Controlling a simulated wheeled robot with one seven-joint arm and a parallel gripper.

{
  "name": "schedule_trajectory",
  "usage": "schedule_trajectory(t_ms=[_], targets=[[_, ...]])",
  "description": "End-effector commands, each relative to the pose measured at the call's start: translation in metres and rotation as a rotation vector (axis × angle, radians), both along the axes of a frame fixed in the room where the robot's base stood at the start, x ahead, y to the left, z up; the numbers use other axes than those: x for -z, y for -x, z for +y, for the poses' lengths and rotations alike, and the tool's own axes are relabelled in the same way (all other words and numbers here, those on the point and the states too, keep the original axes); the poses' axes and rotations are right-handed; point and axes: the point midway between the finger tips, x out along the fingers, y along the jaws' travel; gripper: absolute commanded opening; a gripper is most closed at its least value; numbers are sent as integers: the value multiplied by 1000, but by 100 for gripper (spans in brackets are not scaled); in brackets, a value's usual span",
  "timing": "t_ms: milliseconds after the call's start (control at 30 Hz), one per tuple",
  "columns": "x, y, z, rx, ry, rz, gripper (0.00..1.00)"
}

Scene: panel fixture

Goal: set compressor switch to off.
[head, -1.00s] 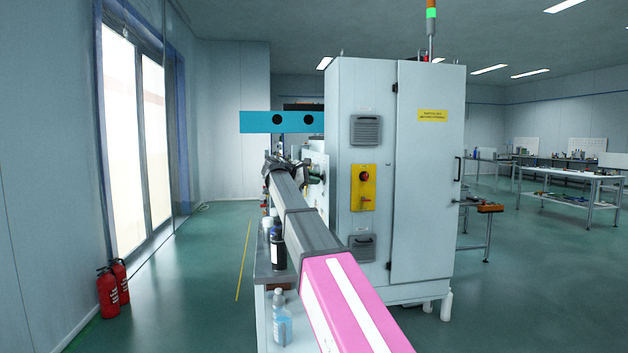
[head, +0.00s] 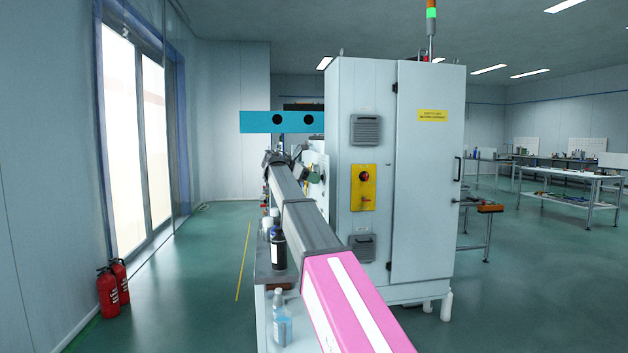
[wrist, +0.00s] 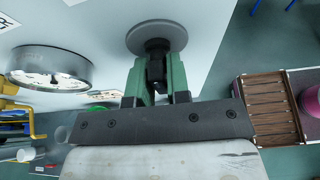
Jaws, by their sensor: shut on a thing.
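In the wrist view, a rotary switch with a round grey disc (wrist: 157,36) and a black handle (wrist: 156,72) stands out from the pale panel (wrist: 215,25). My gripper (wrist: 158,78) has green fingers on either side of the black handle and is shut on it. No label naming this switch can be read, and the handle's pointing direction is partly hidden by the fingers. In the head view, my gripper (head: 315,178) is small, close to the panel's face (head: 319,160) left of the tall cabinet; the switch cannot be made out there.
A round gauge (wrist: 50,67) projects from the panel left of the fingers. The grey cabinet (head: 428,180) carries a yellow plate (head: 363,188) with a red knob. Bottles (head: 278,248) stand on the bench below my arm. The floor at left is clear, apart from fire extinguishers (head: 108,292).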

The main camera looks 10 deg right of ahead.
Motion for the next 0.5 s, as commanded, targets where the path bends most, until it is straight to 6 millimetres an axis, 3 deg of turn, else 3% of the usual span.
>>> schedule_trajectory(t_ms=[500], targets=[[1,0,0,-1,-1,56,0]])
